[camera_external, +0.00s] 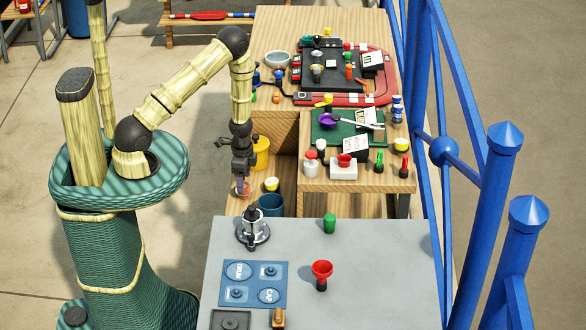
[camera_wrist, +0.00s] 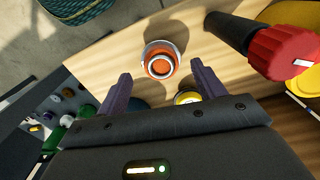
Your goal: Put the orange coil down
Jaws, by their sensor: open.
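The orange coil (camera_wrist: 160,66) shows in the wrist view as a round orange piece with a pale ring and grey rim. It appears to rest on the wooden surface, with its shadow beside it. My gripper (camera_wrist: 161,85) is open, and its two purple fingers stand apart on either side below the coil, with nothing between the tips. In the external view my gripper (camera_external: 240,184) points down over the wooden bench, just above the orange coil (camera_external: 241,191). The coil is small and partly hidden there.
A yellow container (camera_external: 261,152) and a blue cup (camera_external: 271,204) stand near my gripper. A black cylinder with a red knob (camera_wrist: 285,50) is to the right in the wrist view.

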